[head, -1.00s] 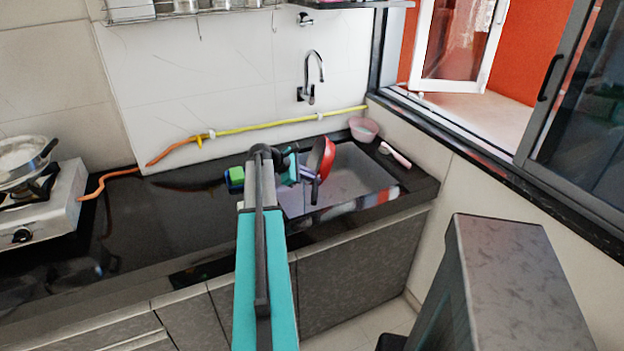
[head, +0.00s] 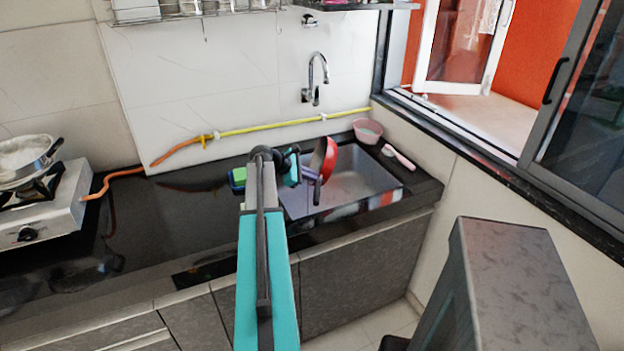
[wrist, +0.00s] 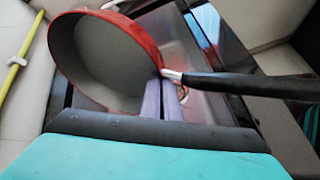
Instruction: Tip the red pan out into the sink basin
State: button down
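The red pan (head: 330,158) is held over the sink basin (head: 365,172), tipped steeply onto its side. In the wrist view the pan (wrist: 148,52) shows its grey, empty-looking inside, and its black handle (wrist: 250,84) points right. My gripper (head: 312,174) is at the pan above the basin's left part. In the wrist view its purple fingers (wrist: 163,97) are close together at the rim where the handle joins, shut on the pan. The exact contact is partly hidden. The drain shows below in the wrist view, with no loose contents clearly visible.
A pink bowl (head: 367,131) and a pink-handled brush (head: 399,157) sit at the sink's back right corner. A green and blue sponge (head: 238,178) lies left of the basin. The tap (head: 316,75) is on the wall behind. A stove (head: 45,205) with a pot stands far left.

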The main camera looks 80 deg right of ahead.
aim_at(328, 176)
jog(key=shift+s+d+r+t+p, duration=0.1)
jog(key=shift+s+r+t+p, duration=0.2)
jog(key=shift+r+p, duration=0.35)
jog(key=shift+s+d+r+t+p, duration=0.15)
jog(key=shift+r+t+p, duration=0.15)
jog(key=shift+r+p, duration=0.35)
jog(key=shift+a+f, duration=0.1)
jog(key=shift+s+p, duration=0.1)
jog(key=shift+p, duration=0.25)
jog(key=shift+s+t+y+p, duration=0.25)
jog(key=shift+t+y+p, duration=0.15)
jog(key=shift+t, duration=0.1)
jog(key=shift+s+d+f+m+t+p, duration=0.25)
jog(key=shift+s+f+m+t+p, duration=0.15)
jog(key=shift+t+p, duration=0.35)
jog(key=shift+f+y, duration=0.1)
jog(key=shift+y, duration=0.2)
jog(key=shift+s+p, duration=0.2)
jog(key=shift+p, duration=0.15)
jog(key=shift+s+d+t+p, duration=0.1)
jog(key=shift+s+t+p, duration=0.05)
jog(key=shift+t+p, duration=0.3)
jog(key=shift+s+d+f+t+y+p, duration=0.1)
jog(key=shift+s+f+t+y+p, duration=0.3)
jog(key=shift+t, duration=0.3)
